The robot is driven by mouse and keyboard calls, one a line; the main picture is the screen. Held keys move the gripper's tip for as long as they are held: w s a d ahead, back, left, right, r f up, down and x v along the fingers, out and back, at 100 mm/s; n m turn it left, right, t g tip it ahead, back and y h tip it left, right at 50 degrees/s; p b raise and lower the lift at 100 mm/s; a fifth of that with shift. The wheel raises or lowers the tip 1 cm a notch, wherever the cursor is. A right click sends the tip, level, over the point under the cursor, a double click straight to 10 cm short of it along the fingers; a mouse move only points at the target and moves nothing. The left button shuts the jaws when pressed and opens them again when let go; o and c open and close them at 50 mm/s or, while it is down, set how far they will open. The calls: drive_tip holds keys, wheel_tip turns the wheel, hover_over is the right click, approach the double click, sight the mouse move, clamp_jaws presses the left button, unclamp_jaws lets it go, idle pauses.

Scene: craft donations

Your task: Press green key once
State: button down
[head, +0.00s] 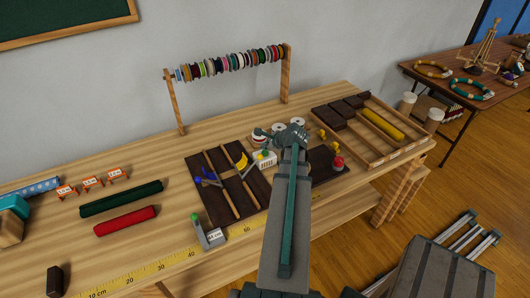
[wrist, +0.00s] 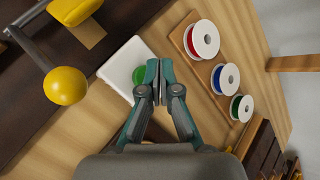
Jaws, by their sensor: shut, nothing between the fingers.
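A small white box (head: 264,159) with a green key on top stands near the middle of the workbench, partly hidden by my arm. In the wrist view the white box (wrist: 116,68) lies under my fingers, and the round green key (wrist: 128,128) shows just left of them, partly covered. My gripper (wrist: 153,78) is shut with its fingertips together and empty, over the box beside the key. Whether the fingertips touch the box or key cannot be told. In the head view my gripper (head: 268,136) is at the box.
A yellow-knobbed lever (wrist: 66,86) stands left of the box. Spools on a wooden strip (wrist: 220,78) lie to the right. A dark board (head: 213,202) with levers, a grey device with a green knob (head: 195,217) and a wooden tray (head: 402,152) are also on the bench.

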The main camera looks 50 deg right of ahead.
sight(266, 153)
drive_tip(key=shift+r, duration=0.1)
drive_tip(key=shift+r+p, duration=1.95)
drive_tip(key=shift+r, duration=0.5)
